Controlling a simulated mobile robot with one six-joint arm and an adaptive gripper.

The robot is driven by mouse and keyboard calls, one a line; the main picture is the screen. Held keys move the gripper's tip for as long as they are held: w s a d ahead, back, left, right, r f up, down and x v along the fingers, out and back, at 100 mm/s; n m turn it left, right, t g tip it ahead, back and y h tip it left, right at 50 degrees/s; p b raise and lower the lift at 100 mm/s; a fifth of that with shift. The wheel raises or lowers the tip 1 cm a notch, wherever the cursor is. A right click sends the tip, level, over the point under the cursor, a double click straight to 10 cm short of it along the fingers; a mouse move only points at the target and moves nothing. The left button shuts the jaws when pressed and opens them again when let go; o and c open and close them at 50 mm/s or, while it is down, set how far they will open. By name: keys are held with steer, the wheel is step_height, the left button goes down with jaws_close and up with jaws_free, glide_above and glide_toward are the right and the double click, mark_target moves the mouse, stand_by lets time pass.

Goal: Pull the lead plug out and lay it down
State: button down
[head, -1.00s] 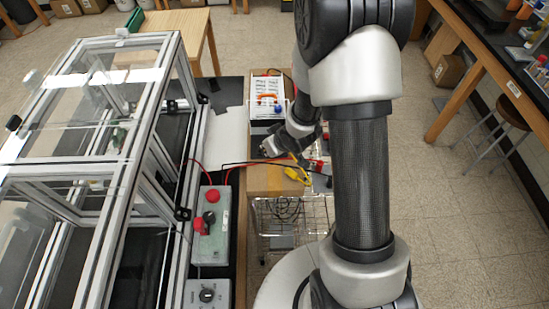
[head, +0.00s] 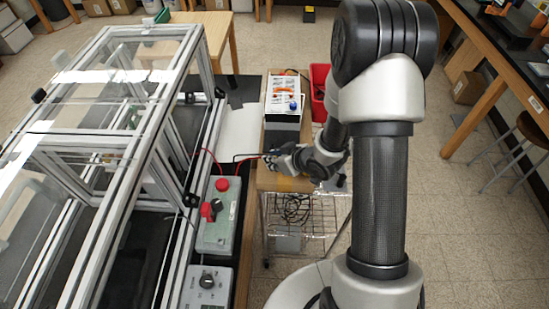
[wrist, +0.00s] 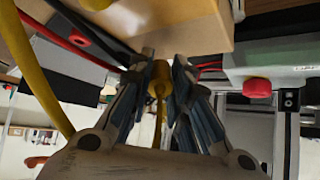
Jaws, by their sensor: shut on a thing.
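My gripper (wrist: 160,85) is shut on a yellow plug (wrist: 159,72) in the wrist view, with its fingers on both sides of it. A yellow lead (wrist: 158,128) runs from the plug back between the fingers. In the head view my gripper (head: 273,157) is over the left edge of the wooden bench top, in front of the white-faced instrument (head: 284,100). The plug is hidden there. I cannot tell whether the plug's tip sits in a socket.
Red and black leads (head: 236,157) run from near the gripper towards the green control box (head: 218,222) with red knobs. A clear-panelled extrusion frame (head: 110,130) stands at left. A wire basket (head: 295,215) is below.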

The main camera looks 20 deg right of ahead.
steer(key=shift+f+b, duration=0.45)
steer(key=shift+f, duration=0.35)
steer(key=c, duration=1.4)
jaws_free()
steer(key=v, duration=1.2)
